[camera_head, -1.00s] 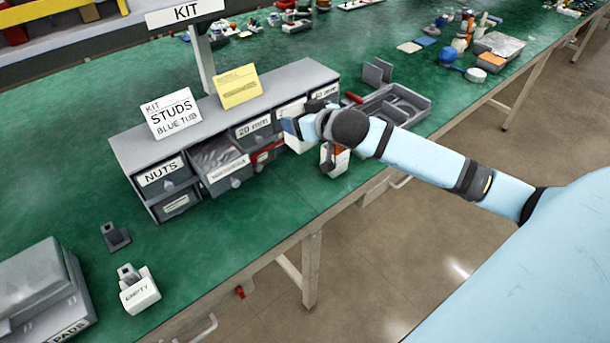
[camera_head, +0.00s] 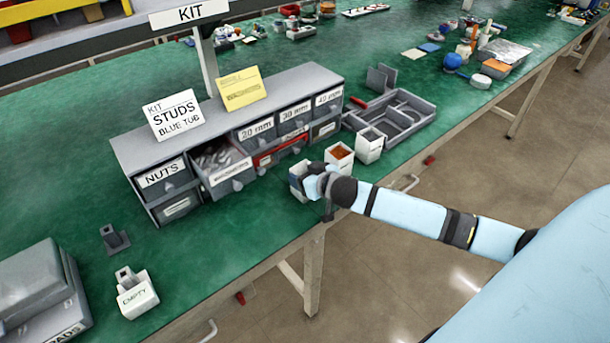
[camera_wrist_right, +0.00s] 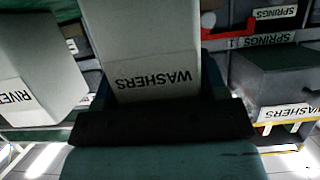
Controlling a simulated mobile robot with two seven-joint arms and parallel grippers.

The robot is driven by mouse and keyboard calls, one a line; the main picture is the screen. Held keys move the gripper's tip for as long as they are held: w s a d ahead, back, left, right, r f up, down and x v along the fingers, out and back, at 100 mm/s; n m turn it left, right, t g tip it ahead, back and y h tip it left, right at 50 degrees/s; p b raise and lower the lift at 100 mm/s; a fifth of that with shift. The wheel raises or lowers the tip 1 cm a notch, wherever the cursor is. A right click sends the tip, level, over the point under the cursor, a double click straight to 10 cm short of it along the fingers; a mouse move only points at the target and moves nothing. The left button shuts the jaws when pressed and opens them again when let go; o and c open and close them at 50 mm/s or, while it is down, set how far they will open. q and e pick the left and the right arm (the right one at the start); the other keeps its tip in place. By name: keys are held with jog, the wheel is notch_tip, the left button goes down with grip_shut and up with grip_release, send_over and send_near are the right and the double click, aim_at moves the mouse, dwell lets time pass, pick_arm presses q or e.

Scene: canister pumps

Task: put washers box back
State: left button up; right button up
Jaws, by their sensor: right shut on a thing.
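The washers box (camera_wrist_right: 155,45) is a pale box with a "WASHERS" label, upside down in the right wrist view. My right gripper (camera_head: 312,182) is shut on it. In the head view the washers box (camera_head: 297,180) shows partly behind the gripper, near the table's front edge, in front of the drawer unit (camera_head: 240,110). Whether its base touches the table cannot be told. Two similar boxes stand to its right: one with orange-brown contents (camera_head: 339,158) and a white one (camera_head: 369,146). My left gripper is not in view.
One drawer (camera_head: 228,172) of the unit is pulled out. A grey divided tray (camera_head: 428,112) lies to the right. A white tub marked "EMPTY" (camera_head: 138,297) stands at the front left. In the wrist view a rivets box (camera_wrist_right: 30,70) is beside the washers box.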

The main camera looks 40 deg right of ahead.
jog(key=shift+f, duration=0.15)
jog(key=o, duration=0.9)
jog(key=shift+c, duration=0.2)
jog(key=shift+o, duration=1.1)
